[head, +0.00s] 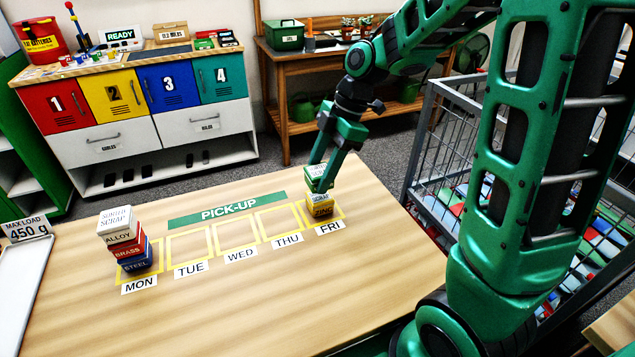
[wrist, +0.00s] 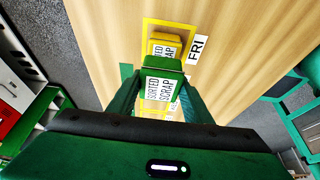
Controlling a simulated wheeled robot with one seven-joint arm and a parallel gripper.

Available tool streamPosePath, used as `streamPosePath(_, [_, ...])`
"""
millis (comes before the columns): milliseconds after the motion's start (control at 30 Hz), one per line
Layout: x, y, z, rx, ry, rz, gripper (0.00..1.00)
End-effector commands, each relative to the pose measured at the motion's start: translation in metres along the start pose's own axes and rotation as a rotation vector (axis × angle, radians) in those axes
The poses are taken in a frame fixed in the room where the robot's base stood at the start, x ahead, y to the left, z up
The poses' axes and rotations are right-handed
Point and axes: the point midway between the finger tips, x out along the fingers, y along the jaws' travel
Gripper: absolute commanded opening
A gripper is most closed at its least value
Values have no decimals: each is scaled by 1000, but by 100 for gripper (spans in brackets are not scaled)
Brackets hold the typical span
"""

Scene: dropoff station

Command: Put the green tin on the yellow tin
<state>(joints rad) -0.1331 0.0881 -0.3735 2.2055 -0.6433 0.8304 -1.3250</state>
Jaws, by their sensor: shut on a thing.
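The yellow tin (head: 322,207) stands upright in the FRI square at the right end of the pick-up row, its white lid label partly visible. My gripper (head: 320,184) is shut on the green tin (head: 316,172) and holds it just above the yellow tin. In the wrist view the green tin (wrist: 163,68) sits between the fingers of my gripper (wrist: 158,100). The yellow tin (wrist: 166,42) shows beyond it, partly covered, so the two look offset from this angle. Whether they touch is hard to tell.
The TUE, WED and THU squares (head: 235,233) are empty. A grey wire cart (head: 445,150) stands close to the table's right edge. A white tray (head: 22,275) lies at the left.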

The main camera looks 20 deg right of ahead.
Motion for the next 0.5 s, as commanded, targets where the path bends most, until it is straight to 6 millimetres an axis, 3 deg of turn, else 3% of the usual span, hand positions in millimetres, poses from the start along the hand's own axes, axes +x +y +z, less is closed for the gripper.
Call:
streamPosePath(200, [27,-1,11,2,0,-4,17])
streamPosePath(500, [30,0,12,0,0,0,17])
